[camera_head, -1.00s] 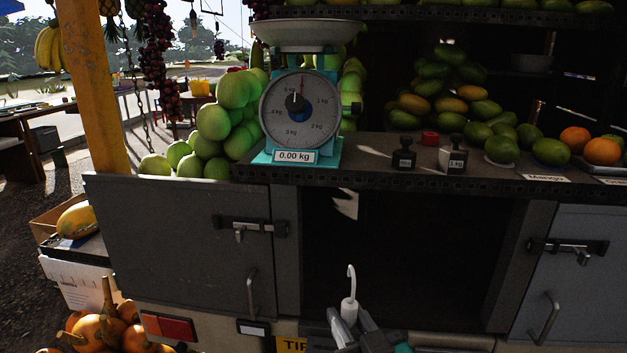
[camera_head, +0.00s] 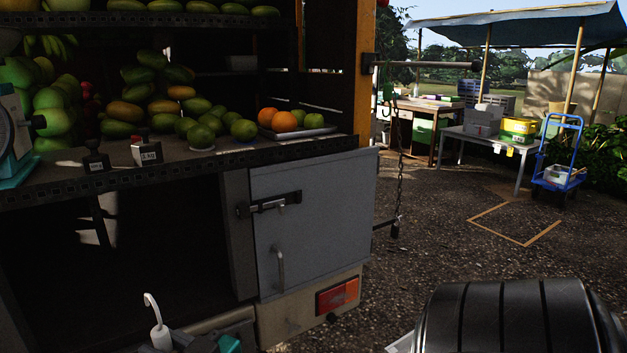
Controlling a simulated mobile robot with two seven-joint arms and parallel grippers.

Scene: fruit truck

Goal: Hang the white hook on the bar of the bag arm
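The white hook (camera_head: 155,322) stands upright at the bottom left, its curved tip at the top and its thicker white body below. The bag arm's bar (camera_head: 425,64) is a horizontal grey metal rod with a dark end, sticking out right from the truck's yellow post. It is far up and right of the hook.
A chain (camera_head: 400,170) hangs below the bar with a dark weight. The grey truck door (camera_head: 312,225) and counter edge lie between hook and bar. Open gravel lies to the right, with a blue hand truck (camera_head: 562,150) and tables behind. My black arm link fills the bottom right.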

